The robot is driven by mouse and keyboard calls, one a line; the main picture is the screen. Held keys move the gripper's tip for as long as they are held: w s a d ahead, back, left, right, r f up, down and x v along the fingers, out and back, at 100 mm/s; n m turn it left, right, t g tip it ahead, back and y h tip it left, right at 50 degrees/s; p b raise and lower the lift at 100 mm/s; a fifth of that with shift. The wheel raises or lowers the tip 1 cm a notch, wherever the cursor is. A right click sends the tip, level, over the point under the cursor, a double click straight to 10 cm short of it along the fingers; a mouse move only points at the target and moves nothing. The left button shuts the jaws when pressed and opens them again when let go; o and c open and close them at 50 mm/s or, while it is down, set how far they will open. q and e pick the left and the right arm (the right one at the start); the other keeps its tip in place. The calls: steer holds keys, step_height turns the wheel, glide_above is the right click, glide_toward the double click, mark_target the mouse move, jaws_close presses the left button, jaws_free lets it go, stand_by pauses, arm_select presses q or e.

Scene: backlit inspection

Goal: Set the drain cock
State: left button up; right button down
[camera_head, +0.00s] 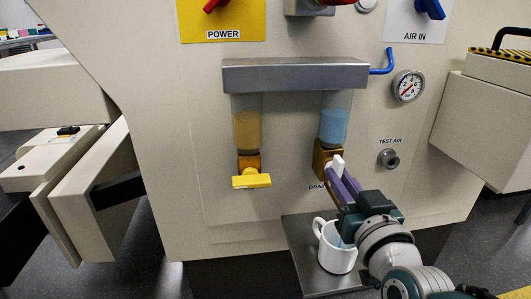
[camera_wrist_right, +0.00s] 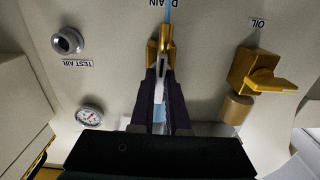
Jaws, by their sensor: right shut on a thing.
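The drain cock (camera_head: 322,153) is a brass valve under the right-hand bowl (camera_head: 334,126), which holds blue liquid. My right gripper (camera_head: 341,172) has purple fingers shut on the cock's white lever (camera_head: 338,162). The lever (camera_wrist_right: 160,84) also shows between the fingers in the wrist view, in line with the brass body (camera_wrist_right: 166,45). A thin blue streak (camera_wrist_right: 168,12) shows beyond the cock there, by the partly hidden DRAIN label. A white mug (camera_head: 338,256) stands below on a metal shelf (camera_head: 299,240), partly behind my wrist. My left gripper is not in view.
The oil cock with its yellow handle (camera_head: 251,181) sits left of the drain, under an amber bowl (camera_head: 247,130). A pressure gauge (camera_head: 408,86) and the test air fitting (camera_head: 388,159) are to the right. A metal bar (camera_head: 295,75) crosses above the bowls.

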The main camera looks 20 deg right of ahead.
steer(key=shift+n, duration=0.3)
steer(key=c, duration=0.9)
jaws_free()
steer(key=shift+s+a+r+p, duration=0.1)
steer(key=shift+s+p, duration=0.2)
steer(key=shift+s, duration=0.05)
steer(key=p+v, duration=0.3)
steer(key=v, duration=0.6)
steer(key=shift+s+a, duration=0.1)
